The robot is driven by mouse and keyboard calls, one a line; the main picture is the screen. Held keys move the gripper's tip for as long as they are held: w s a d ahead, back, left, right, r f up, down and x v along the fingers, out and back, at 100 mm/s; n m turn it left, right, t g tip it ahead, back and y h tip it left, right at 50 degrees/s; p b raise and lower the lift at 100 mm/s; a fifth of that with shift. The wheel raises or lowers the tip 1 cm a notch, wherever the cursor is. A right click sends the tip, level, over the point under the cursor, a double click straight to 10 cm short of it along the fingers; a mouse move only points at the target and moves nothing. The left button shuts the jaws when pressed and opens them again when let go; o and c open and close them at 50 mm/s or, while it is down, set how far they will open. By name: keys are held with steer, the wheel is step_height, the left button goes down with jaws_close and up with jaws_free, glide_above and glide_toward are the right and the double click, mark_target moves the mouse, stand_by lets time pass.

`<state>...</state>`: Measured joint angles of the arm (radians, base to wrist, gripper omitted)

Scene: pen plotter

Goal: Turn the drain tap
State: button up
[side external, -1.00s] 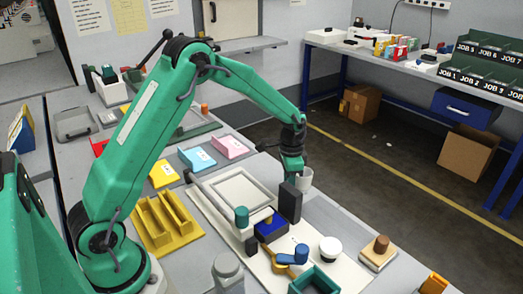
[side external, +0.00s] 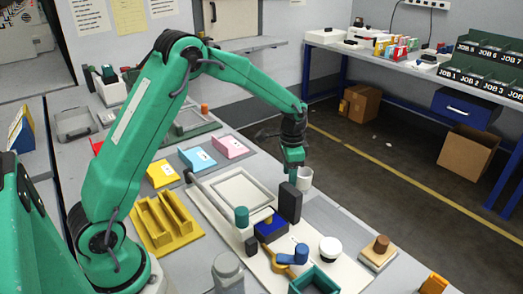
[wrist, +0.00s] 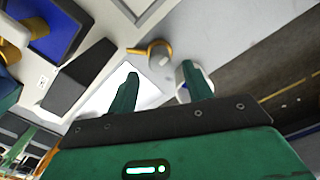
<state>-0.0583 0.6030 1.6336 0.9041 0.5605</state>
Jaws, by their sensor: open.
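A brass-coloured lever with a round grey end, which looks like the drain tap (wrist: 152,49), shows in the wrist view on the pale plate, beyond and between my fingertips. In the side view I cannot make it out; the dark upright block (side external: 290,203) and my gripper may hide it. My gripper (side external: 293,174) points down just behind that block, near the white cup (side external: 305,180). In the wrist view my gripper (wrist: 159,67) has its two fingers apart with nothing between them. The right finger partly covers the cup.
The bench edge lies just beyond the cup, with floor below.

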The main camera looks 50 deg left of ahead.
steer(key=shift+r, duration=2.45)
steer(key=shift+s+r, duration=0.2)
steer(key=shift+r, duration=0.2)
steer(key=s+d+r+n+t, duration=0.2)
steer(key=s+r+n+t, duration=0.1)
steer(key=s+r, duration=0.95)
steer(key=s+n+t, duration=0.2)
steer(key=s, duration=1.2)
steer(key=shift+s+d+n+t, duration=0.3)
steer(key=shift+s+d+n, duration=0.1)
steer(key=shift+d, duration=0.05)
steer(key=shift+w+r, duration=0.15)
steer(key=shift+r, duration=0.05)
stand_by(0.4)
